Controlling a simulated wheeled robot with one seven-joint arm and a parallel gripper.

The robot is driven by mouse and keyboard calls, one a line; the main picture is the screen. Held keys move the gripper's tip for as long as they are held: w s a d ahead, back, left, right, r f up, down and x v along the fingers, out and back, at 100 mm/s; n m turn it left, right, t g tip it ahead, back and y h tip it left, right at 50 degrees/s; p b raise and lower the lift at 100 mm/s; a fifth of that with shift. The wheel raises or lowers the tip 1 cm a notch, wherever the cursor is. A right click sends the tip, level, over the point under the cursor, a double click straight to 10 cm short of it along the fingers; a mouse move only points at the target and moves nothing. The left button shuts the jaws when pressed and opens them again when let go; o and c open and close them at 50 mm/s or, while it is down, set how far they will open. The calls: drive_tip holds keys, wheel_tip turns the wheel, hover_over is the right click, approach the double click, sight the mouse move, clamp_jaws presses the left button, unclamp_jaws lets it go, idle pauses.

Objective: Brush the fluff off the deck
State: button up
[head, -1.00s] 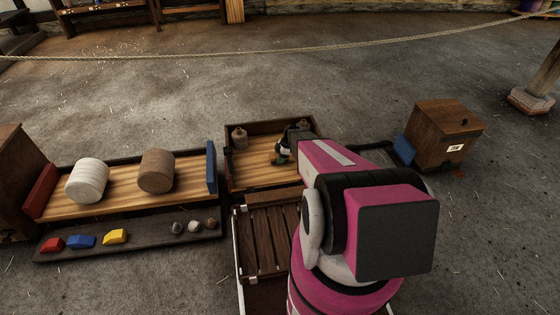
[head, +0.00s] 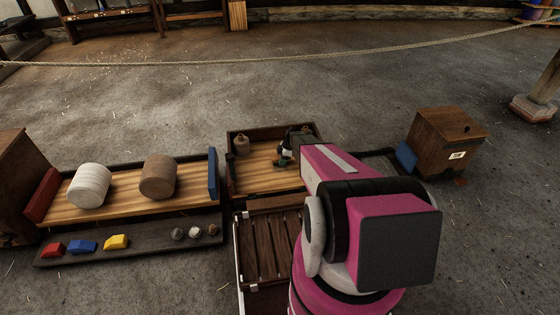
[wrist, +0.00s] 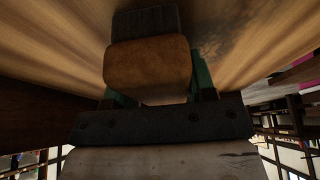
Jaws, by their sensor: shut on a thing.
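My gripper (head: 284,157), with green fingers, reaches over the pale wooden deck (head: 252,180) inside a dark-rimmed tray. In the wrist view it is shut on a brush (wrist: 148,68) with a rounded brown wooden block and a dark end. The dark end is at or close to the wood-grained surface (wrist: 60,40); I cannot tell whether it touches. A dull, mottled patch (wrist: 208,38) lies on the wood beside the brush; I cannot tell whether it is fluff or a stain. My arm hides the deck's right part.
A small jug-like weight (head: 241,146) stands at the deck's back left. A slatted dark panel (head: 268,235) lies in front. A brown box (head: 447,140) stands right. A rope (head: 200,61) spans the back.

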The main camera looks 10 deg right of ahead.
sight(286, 171)
drive_tip(key=shift+s+d+r, duration=0.1)
drive_tip(key=shift+d, duration=0.4)
drive_tip(key=shift+s+f, duration=0.2)
drive_tip(key=shift+s, duration=1.6)
drive_tip(key=shift+s+r, duration=0.15)
drive_tip(key=shift+s, duration=1.6)
drive_tip(key=shift+s+r, duration=0.1)
drive_tip(key=shift+s, duration=1.6)
drive_tip(key=shift+d+f, duration=0.15)
drive_tip(key=shift+d, duration=0.75)
drive_tip(key=shift+w, duration=1.9)
drive_tip(key=shift+w+f, duration=0.2)
drive_tip(key=shift+w, duration=2.1)
drive_tip(key=shift+w+r, duration=0.1)
drive_tip(key=shift+w, duration=1.2)
drive_tip(key=shift+s+r, duration=0.1)
drive_tip(key=shift+r, duration=0.05)
